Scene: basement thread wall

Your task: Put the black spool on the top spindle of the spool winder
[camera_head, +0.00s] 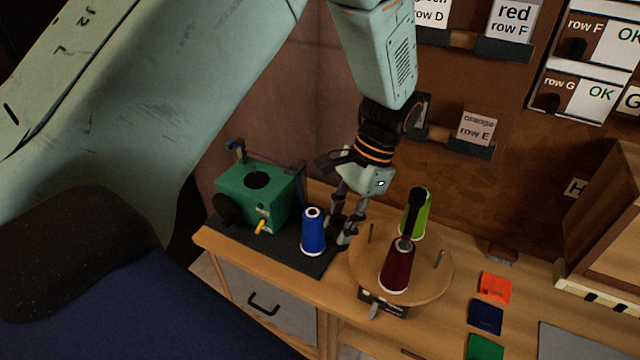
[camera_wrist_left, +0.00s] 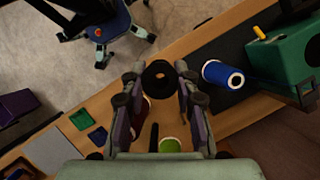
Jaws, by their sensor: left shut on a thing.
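My left gripper (camera_wrist_left: 160,70) is shut on the black spool (camera_wrist_left: 160,76), seen end-on between its fingers in the wrist view. In the head view this gripper (camera_head: 346,222) points down between the blue spool and the round wooden turntable. The black spool is hard to make out there against the dark mat. The green spool winder (camera_head: 238,190) stands to the left of the gripper, with a round black patch on top and a yellow handle in front. Its top spindle is not clear to me. The winder is partly visible in the wrist view (camera_wrist_left: 282,52).
A blue spool (camera_head: 313,235) stands upright on the black mat (camera_head: 290,258), close beside the gripper. The turntable (camera_head: 435,285) carries a dark red spool (camera_head: 397,268), a lime green spool (camera_head: 420,222) and upright pegs. Coloured cards (camera_head: 494,288) lie on the bench at right.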

